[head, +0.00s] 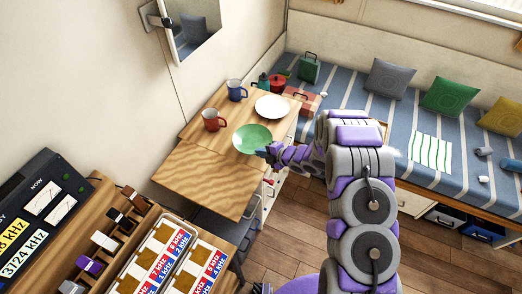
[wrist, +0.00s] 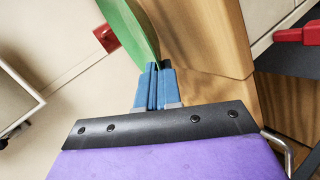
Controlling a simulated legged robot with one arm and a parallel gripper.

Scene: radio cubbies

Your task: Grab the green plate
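The green plate (head: 251,137) is at the front right edge of the wooden table, below the white plate. My gripper (head: 263,151) is at its near right rim. In the wrist view, the green plate (wrist: 128,28) reaches down to the blue fingertips of my gripper (wrist: 155,72). The fingers are close together, with the rim between their tips. I cannot tell whether the plate is clear of the tabletop.
The wooden table (head: 205,168) also holds a white plate (head: 272,107), a red mug (head: 213,120) and a blue mug (head: 236,91). A bench with cushions (head: 449,95) runs along the back. Radio equipment (head: 45,215) stands at the left front.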

